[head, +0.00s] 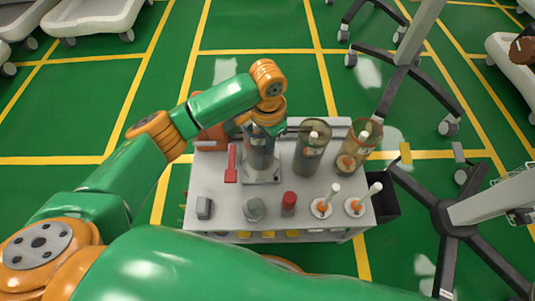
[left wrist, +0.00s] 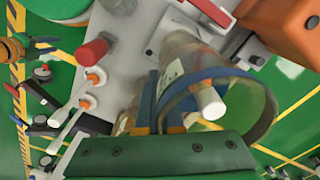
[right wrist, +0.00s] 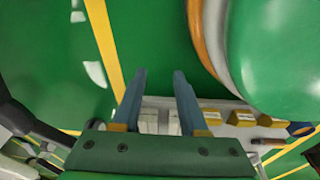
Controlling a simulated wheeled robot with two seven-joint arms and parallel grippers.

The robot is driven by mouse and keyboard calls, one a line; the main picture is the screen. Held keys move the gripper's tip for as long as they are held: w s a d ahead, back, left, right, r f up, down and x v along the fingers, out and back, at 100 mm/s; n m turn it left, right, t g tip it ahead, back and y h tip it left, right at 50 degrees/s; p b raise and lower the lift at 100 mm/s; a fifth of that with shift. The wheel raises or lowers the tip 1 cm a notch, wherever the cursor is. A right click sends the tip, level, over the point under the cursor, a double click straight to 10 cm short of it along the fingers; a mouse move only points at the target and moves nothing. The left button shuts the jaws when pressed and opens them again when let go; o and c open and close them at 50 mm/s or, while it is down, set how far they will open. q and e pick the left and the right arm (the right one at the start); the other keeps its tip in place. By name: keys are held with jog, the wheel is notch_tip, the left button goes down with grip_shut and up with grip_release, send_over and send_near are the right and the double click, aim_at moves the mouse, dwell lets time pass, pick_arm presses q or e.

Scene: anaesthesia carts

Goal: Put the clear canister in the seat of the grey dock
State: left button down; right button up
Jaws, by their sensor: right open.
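The clear canister (head: 261,155) is upright over the grey dock (head: 263,177) on the cart top. My left gripper (head: 263,127) is above it, at its rim. In the left wrist view the canister's blue-rimmed mouth (left wrist: 262,103) is close to the camera, with a white post inside. My left fingers (left wrist: 156,103) are close together with the canister's wall between them. I cannot tell whether the canister's base is fully down in the dock's seat. My right gripper (right wrist: 160,100) is open and empty in the right wrist view, near the cart's front; it is hidden in the head view.
A smoky canister (head: 310,155) and an amber canister (head: 358,148) stand to the right on the cart top (head: 225,195). A red tool (head: 231,165) lies left of the dock. Several small fittings line the front edge. A wheeled stand base (head: 452,215) is at right.

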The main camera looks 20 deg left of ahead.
pick_arm(q)
notch_tip(320, 180, down, 3)
jog(key=shift+f+b, duration=0.1)
jog(key=shift+b, duration=0.3)
pick_arm(e)
jog(key=shift+w+a+f, duration=0.2)
jog(key=shift+w+a, duration=0.3)
pick_arm(q)
jog(key=c, duration=1.1)
grip_release()
notch_tip(320, 180, up, 11)
jog(key=p, duration=0.4)
jog(key=shift+r, duration=0.6)
pick_arm(e)
jog(key=s, duration=0.1)
jog(key=s+d+r, duration=0.2)
jog(key=s, duration=0.1)
jog(key=shift+d, duration=0.25)
